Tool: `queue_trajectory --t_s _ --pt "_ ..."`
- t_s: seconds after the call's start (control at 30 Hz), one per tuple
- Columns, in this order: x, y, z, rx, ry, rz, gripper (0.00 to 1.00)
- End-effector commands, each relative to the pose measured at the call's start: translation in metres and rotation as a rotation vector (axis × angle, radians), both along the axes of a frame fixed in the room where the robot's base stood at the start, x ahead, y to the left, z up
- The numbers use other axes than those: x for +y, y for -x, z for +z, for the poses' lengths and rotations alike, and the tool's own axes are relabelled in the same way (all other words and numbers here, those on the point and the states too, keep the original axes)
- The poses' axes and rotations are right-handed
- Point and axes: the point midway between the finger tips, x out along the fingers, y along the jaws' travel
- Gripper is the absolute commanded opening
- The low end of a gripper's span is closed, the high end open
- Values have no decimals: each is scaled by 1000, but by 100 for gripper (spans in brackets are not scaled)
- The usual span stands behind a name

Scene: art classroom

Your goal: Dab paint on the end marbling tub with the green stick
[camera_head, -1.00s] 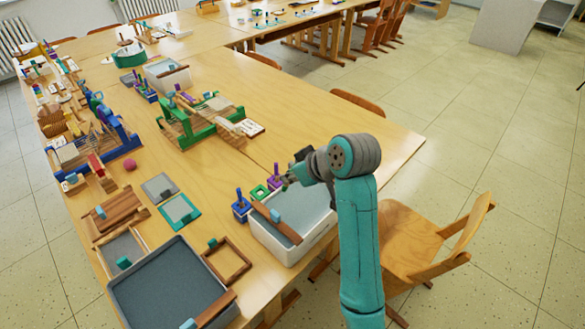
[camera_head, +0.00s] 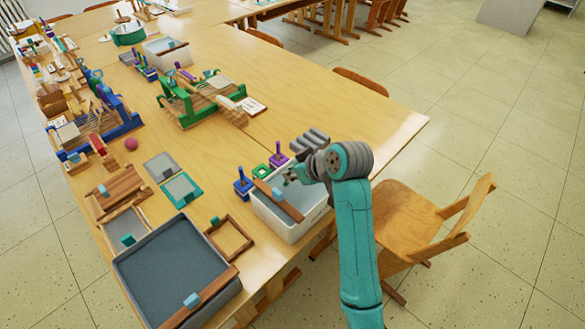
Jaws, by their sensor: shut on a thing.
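My gripper (camera_head: 290,178) is shut on the green stick, which is mostly hidden by the fingers and wrist. It is over the far edge of a white marbling tub (camera_head: 291,235) with grey liquid. I cannot tell whether the stick touches the liquid. A wooden bar with a blue block (camera_head: 278,200) lies across the tub's left side. Beyond the tub, the green holder (camera_head: 261,171) looks empty. A blue holder with a blue stick (camera_head: 242,185) stands left of it, and a purple holder with a purple stick (camera_head: 278,157) stands right of it.
A large dark tray (camera_head: 165,268) and an empty wooden frame (camera_head: 230,239) lie to the left. A green loom (camera_head: 190,108) stands farther back. A wooden chair (camera_head: 415,225) stands at right. The table's right part is clear.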

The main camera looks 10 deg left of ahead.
Motion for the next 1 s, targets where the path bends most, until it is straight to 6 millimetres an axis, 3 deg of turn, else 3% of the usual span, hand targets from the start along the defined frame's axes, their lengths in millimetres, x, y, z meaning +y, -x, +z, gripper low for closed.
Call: queue_trajectory --t_s 1.0 --pt "0 0 -8 0 0 0 0"
